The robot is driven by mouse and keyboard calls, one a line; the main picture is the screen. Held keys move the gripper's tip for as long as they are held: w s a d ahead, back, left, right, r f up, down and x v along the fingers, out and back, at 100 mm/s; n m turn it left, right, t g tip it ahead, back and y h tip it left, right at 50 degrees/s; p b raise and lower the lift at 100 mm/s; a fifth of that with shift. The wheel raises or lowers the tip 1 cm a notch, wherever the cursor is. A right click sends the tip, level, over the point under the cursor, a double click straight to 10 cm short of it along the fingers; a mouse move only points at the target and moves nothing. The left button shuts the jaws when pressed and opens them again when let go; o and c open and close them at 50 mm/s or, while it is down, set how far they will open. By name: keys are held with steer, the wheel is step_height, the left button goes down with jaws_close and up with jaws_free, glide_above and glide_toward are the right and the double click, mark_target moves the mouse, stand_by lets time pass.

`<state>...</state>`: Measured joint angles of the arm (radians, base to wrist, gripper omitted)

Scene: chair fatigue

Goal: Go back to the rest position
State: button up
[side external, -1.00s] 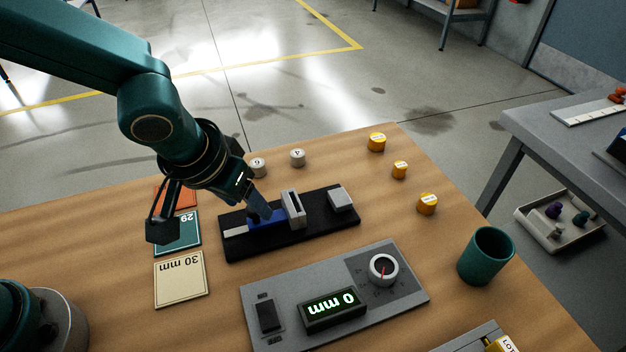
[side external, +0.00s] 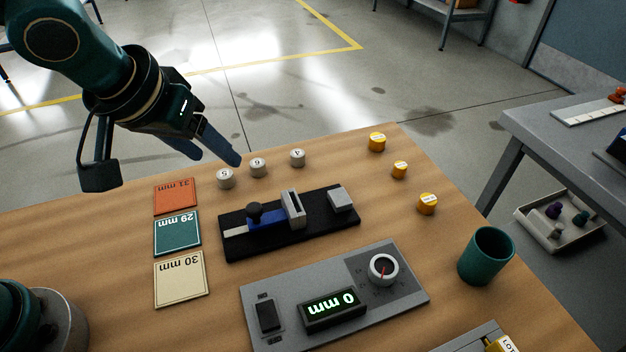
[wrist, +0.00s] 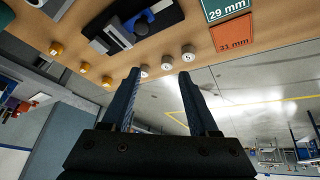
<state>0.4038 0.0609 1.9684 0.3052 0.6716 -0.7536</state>
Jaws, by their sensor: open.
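My gripper (side external: 212,152) is raised at the upper left in the side view, above the far left part of the table. In the wrist view, its two fingers (wrist: 158,82) are apart with nothing between them. A black slide fixture (side external: 318,226) with a blue slider and a dark knob (side external: 254,212) lies on the wooden table, clear of the gripper. Three light grey numbered weights, one of them here (side external: 226,178), stand on the table below and right of the fingers.
Orange, green (side external: 177,233) and cream (side external: 181,279) mm cards lie left of the fixture. A grey control box (side external: 335,290) reads 0 mm. Yellow weights (side external: 377,142) and a green cup (side external: 486,256) stand to the right. The space around the raised gripper looks free.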

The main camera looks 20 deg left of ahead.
steer(key=s+a+r+n, duration=0.1)
steer(key=s+a+r, duration=0.1)
steer(key=a+r, duration=0.25)
steer(key=s+a+f+m, duration=0.2)
steer(key=s+a, duration=0.1)
steer(key=s, duration=0.7)
steer(key=shift+s+a+f+m, duration=0.2)
steer(key=shift+s+f+m, duration=0.05)
steer(key=shift+s+m, duration=0.15)
